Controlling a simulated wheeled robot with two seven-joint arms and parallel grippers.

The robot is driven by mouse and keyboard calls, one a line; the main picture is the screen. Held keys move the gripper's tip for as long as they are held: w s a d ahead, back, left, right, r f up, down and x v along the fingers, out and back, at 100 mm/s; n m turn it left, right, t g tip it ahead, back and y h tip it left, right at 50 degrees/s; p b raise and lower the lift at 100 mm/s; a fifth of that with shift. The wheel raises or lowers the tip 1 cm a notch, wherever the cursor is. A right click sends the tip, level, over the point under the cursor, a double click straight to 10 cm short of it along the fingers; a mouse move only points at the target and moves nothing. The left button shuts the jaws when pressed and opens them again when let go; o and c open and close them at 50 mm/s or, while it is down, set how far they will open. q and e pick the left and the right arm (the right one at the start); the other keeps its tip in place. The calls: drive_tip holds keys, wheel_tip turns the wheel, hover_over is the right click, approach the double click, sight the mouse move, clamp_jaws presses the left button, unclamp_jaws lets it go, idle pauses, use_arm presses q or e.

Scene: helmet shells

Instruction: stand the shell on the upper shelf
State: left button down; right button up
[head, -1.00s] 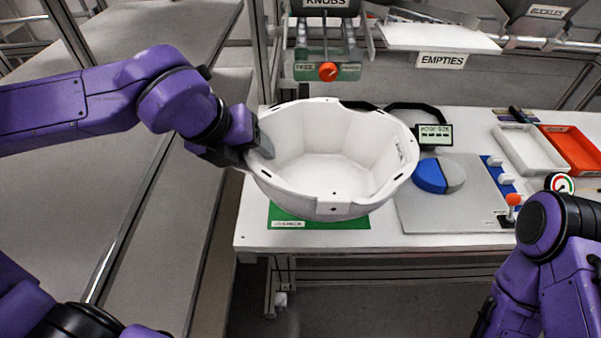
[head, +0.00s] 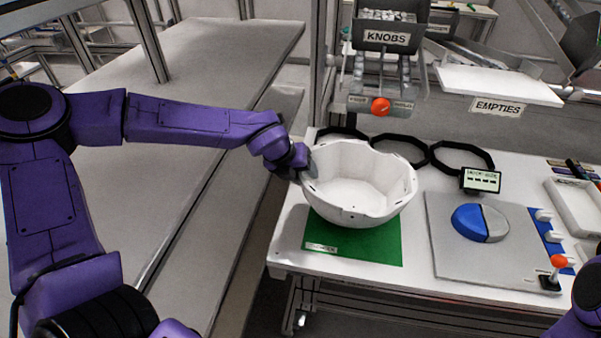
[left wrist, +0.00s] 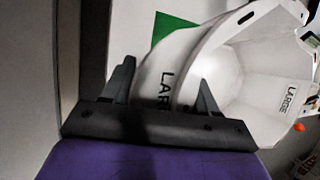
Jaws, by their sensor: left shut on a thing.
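The white shell (head: 360,185) is an open bowl with its hollow side up, over the green mat (head: 375,241) on the workbench. My left gripper (head: 303,164) is shut on its left rim. In the left wrist view the shell (left wrist: 235,70) shows "LARGE" lettering, and its wall lies between the fingers (left wrist: 166,86). I cannot tell whether the shell's underside touches the mat. The grey upper shelf (head: 215,50) is at the left, with a lower shelf (head: 277,112) beneath it. My right gripper is out of view.
Black bands (head: 461,155) lie behind the shell beside a small display (head: 481,180). A grey plate (head: 440,240) with a blue-and-grey disc (head: 480,222) is to the right. The KNOBS dispenser (head: 387,38) hangs above the bench. The visible upper shelf surface is clear.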

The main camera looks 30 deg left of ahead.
use_arm(q)
drive_tip(key=shift+f, duration=0.45)
drive_tip(key=shift+c, duration=1.5)
unclamp_jaws()
drive_tip(key=v, duration=1.2)
drive_tip(key=shift+d, duration=0.1)
